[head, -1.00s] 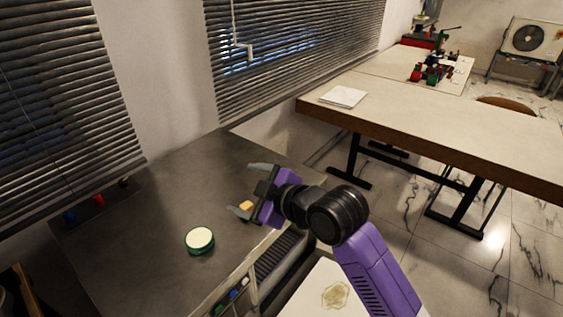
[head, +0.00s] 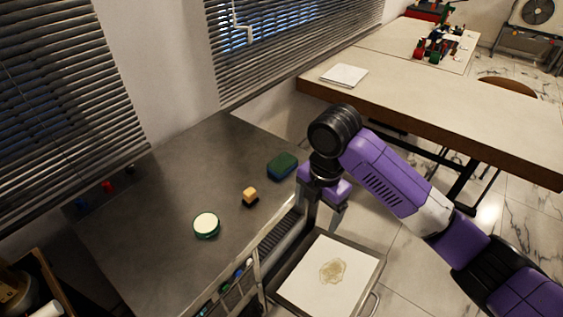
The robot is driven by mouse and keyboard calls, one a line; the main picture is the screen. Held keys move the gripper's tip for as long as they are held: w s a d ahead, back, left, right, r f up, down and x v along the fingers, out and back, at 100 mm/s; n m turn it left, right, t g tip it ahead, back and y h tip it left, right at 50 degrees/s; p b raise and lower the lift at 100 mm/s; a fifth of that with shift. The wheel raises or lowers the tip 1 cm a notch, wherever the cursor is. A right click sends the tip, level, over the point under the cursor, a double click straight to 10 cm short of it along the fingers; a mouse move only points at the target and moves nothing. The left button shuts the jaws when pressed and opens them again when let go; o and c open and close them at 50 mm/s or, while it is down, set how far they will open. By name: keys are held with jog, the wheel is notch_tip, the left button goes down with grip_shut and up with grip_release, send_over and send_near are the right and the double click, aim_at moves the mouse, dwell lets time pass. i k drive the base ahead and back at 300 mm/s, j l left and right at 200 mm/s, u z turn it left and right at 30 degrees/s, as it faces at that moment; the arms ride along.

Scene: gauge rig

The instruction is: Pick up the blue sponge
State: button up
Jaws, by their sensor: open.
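The blue sponge (head: 282,166) lies flat on the grey table (head: 165,215) near its right edge. It is a block with a dark green top and a blue lower part. My gripper (head: 323,219) points down to the right of the sponge, apart from it, by the table's right edge. Its jaws are open and nothing shows between them. The sponge is in clear view; my purple wrist partly covers the table edge beside it.
A small orange-topped block (head: 250,196) and a round green tin with a cream top (head: 206,225) stand on the grey table. A pulled-out drawer with a stained white surface (head: 310,290) lies below my gripper. A long pale table (head: 440,110) stands behind my arm.

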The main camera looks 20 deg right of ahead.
aim_at(280, 167)
jog(key=i, duration=0.9)
